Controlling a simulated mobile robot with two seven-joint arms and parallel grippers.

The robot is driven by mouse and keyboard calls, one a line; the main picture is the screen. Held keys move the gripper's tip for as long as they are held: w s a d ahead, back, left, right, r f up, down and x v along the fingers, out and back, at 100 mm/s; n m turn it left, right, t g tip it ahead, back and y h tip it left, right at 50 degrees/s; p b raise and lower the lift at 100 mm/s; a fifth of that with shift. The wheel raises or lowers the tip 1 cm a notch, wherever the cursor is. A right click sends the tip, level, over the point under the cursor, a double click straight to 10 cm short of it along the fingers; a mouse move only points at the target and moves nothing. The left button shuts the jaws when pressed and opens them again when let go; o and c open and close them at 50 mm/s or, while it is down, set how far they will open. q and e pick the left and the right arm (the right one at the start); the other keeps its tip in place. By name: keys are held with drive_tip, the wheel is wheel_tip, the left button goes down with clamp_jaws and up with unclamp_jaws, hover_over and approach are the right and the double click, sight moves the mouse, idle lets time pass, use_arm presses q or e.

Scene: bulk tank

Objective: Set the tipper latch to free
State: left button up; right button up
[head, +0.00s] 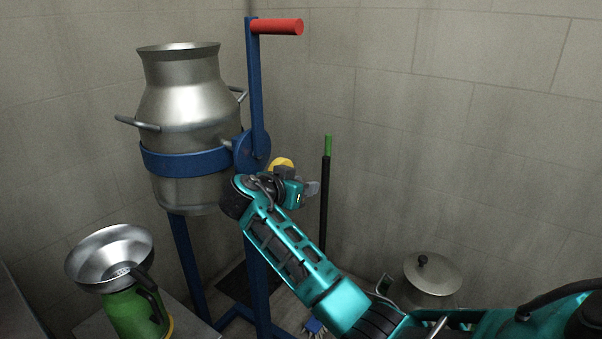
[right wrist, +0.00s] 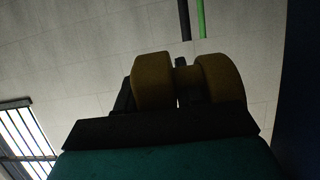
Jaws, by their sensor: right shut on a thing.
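The tipper is a blue frame (head: 181,256) with a blue band around a steel milk can (head: 187,95), which stands upright. A blue lever with a red handle (head: 278,27) points up from a blue disc (head: 250,152) at the can's right side. The latch's yellow knob (head: 281,163) shows just right of the disc. My right gripper (head: 284,174) is at the knob and shut on it, partly hiding it. In the right wrist view the knob (right wrist: 153,80) looks dark yellow at the dark fingers. The latch setting cannot be read. My left gripper is out of view.
A green container with a steel funnel (head: 110,257) stands at the lower left. A black pole with a green top (head: 328,146) leans near the wall behind my right arm. A lidded steel pot (head: 432,274) is at the lower right. Tiled walls close the corner.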

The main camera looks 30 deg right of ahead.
drive_tip(key=shift+y+p, duration=0.4)
drive_tip(key=shift+y, duration=0.1)
drive_tip(key=shift+f, duration=0.1)
drive_tip(key=o, duration=1)
drive_tip(key=shift+c, duration=0.2)
drive_tip(key=p+v, duration=0.2)
drive_tip(key=v, duration=1.1)
drive_tip(key=shift+w, duration=0.1)
